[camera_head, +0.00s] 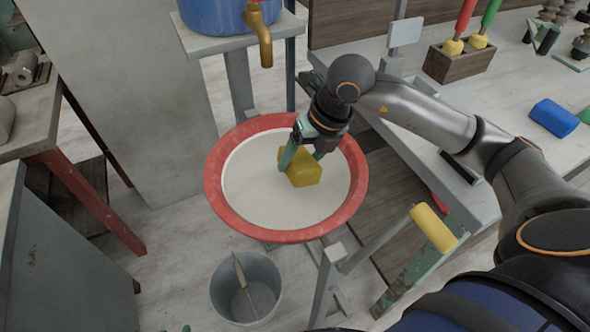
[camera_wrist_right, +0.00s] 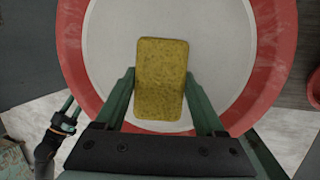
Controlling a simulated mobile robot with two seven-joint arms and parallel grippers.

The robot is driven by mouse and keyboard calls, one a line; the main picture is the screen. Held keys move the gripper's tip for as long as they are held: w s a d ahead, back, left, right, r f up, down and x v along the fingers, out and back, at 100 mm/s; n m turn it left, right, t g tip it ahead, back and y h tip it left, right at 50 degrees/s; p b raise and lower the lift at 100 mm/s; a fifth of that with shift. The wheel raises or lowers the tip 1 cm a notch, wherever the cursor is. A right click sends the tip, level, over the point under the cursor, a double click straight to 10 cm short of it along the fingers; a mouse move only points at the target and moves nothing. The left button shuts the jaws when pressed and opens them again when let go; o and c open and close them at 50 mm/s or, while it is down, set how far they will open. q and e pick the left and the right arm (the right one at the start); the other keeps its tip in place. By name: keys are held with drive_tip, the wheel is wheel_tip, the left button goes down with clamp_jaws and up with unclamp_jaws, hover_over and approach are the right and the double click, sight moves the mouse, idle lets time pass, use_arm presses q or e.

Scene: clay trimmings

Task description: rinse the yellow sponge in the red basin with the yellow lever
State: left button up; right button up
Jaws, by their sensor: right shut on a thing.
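The yellow sponge (camera_head: 303,168) is in my right gripper (camera_head: 304,158), over the pale inside of the red basin (camera_head: 216,188). In the right wrist view the sponge (camera_wrist_right: 161,80) sits between the two green fingers, with the basin's red rim (camera_wrist_right: 72,50) around it. I cannot tell whether the sponge touches the basin's surface. The yellow lever (camera_head: 433,228) is a padded bar on a grey arm, at the lower right of the basin and apart from my gripper.
A brass tap (camera_head: 260,40) on a blue container (camera_head: 215,15) stands behind the basin. A grey bucket (camera_head: 222,296) with a tool in it is on the floor below. A workbench at the right holds a blue block (camera_head: 553,118) and a wooden holder (camera_head: 459,64) with red and green handled tools.

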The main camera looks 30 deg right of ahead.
sight(296, 156)
drive_tip(key=shift+r+p, duration=0.95)
drive_tip(key=shift+r, duration=0.65)
drive_tip(key=shift+r+p, duration=0.55)
drive_tip(key=shift+r, duration=0.45)
drive_tip(key=shift+r+p, duration=0.35)
drive_tip(key=shift+p, duration=0.1)
use_arm(q)
drive_tip(key=shift+s+a+r, duration=0.15)
drive_tip(key=shift+r, duration=0.45)
drive_tip(key=shift+s+a+r, duration=0.1)
drive_tip(key=shift+r, duration=0.5)
drive_tip(key=shift+w+r, duration=0.1)
drive_tip(key=shift+w, duration=0.05)
use_arm(e)
drive_tip(key=shift+a+f, duration=0.1)
